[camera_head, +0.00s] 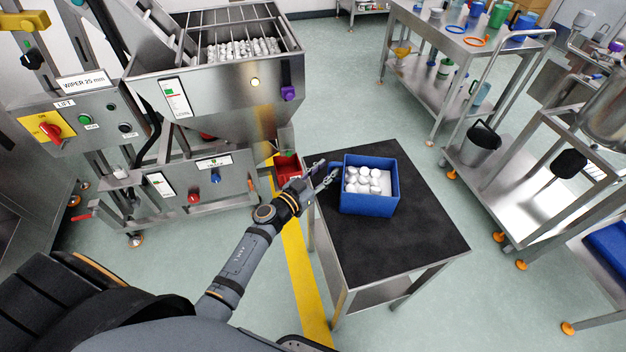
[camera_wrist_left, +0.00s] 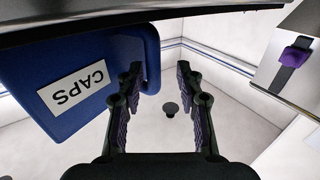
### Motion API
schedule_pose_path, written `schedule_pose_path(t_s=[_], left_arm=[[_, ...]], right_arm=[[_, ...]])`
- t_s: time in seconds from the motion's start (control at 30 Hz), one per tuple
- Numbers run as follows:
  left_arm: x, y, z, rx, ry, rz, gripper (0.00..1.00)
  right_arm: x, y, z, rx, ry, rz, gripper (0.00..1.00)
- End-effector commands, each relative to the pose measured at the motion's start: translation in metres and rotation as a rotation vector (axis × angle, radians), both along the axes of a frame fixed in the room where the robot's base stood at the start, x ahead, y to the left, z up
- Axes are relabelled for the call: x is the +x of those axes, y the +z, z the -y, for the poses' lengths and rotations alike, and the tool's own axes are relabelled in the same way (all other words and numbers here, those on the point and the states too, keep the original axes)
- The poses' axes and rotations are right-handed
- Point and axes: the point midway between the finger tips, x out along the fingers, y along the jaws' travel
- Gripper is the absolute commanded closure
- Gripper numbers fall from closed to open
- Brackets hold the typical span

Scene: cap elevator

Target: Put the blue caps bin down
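The blue caps bin (camera_head: 368,204), with white caps (camera_head: 366,181) inside, stands upright on the black-topped table (camera_head: 425,235) in the head view. In the left wrist view the bin (camera_wrist_left: 40,70) shows upside down at the left with a white CAPS label (camera_wrist_left: 76,91). My left gripper (camera_head: 326,174) is just left of the bin. In the left wrist view its fingers (camera_wrist_left: 160,82) are apart with nothing between them, and the bin is beside one finger. Whether that finger touches the bin is hard to tell. My right gripper is not in view.
A steel hopper (camera_head: 225,85) with white caps under a grille stands at the back left. A red container (camera_head: 287,167) sits by its foot, close to my left arm. A cart (camera_head: 440,50) with cups is at the back right. The table's front part is clear.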

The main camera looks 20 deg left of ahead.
Motion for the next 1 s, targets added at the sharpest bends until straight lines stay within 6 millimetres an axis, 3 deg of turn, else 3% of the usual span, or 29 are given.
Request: schedule_pose_path(t_s=[0.2,0.4,0.93,1.0], left_arm=[[-0.053,-0.003,-0.021,0.005,-0.001,-0.004,0.64],[-0.085,-0.003,-0.034,0.005,-0.001,-0.001,0.64],[-0.093,0.000,-0.037,0.001,-0.001,0.000,0.64],[-0.093,-0.007,-0.040,0.003,0.011,-0.012,0.64]], right_arm=[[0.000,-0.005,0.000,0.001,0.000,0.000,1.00],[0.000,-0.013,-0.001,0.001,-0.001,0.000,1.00],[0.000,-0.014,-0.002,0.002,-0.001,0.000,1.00],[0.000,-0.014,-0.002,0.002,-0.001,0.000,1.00]])
